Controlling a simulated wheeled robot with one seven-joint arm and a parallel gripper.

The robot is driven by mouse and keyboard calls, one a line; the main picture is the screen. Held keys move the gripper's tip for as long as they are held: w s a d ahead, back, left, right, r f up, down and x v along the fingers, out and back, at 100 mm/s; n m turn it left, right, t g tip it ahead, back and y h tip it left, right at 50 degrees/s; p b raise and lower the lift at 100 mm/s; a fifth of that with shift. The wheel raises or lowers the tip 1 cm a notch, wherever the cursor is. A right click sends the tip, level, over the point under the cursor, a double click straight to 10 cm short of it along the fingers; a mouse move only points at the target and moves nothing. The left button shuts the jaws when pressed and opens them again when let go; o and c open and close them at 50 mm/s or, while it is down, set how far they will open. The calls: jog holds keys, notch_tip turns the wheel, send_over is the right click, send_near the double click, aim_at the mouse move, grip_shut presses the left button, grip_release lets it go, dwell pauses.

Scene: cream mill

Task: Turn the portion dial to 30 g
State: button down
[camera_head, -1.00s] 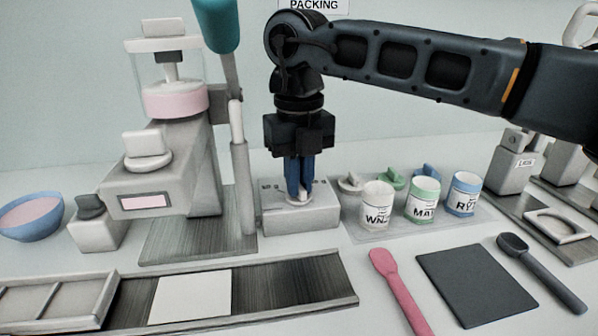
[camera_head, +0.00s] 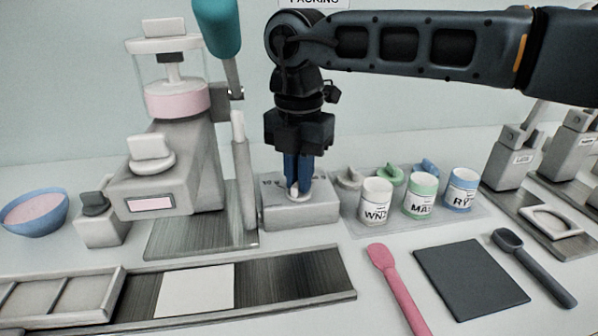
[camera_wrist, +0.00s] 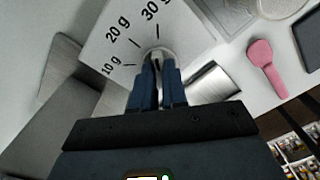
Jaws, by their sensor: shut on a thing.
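The portion dial (camera_wrist: 160,52) is a round light knob on the face of a pale grey box (camera_head: 300,214). The wrist view shows 10 g, 20 g and 30 g printed on that face, each with a black tick, and the 30 g tick is just above the knob. My gripper (camera_head: 298,186) points down onto the box with its blue fingers shut on the dial; it also shows in the wrist view (camera_wrist: 157,75). The fingers cover much of the knob, and I cannot tell which mark it points to.
A grey mill with a pink-filled hopper (camera_head: 177,98) and a teal-handled lever (camera_head: 217,28) stands close on the left. Labelled jars, including a green-banded one (camera_head: 420,196), stand on the right. A pink spatula (camera_head: 396,287) and a dark mat (camera_head: 470,279) lie in front.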

jog(key=shift+w+r+m, duration=0.1)
jog(key=shift+r+m, duration=0.05)
jog(key=shift+m, duration=0.45)
jog(key=c, duration=1.2)
grip_release()
jog(key=shift+o, duration=0.2)
jog(key=shift+r, duration=3.8)
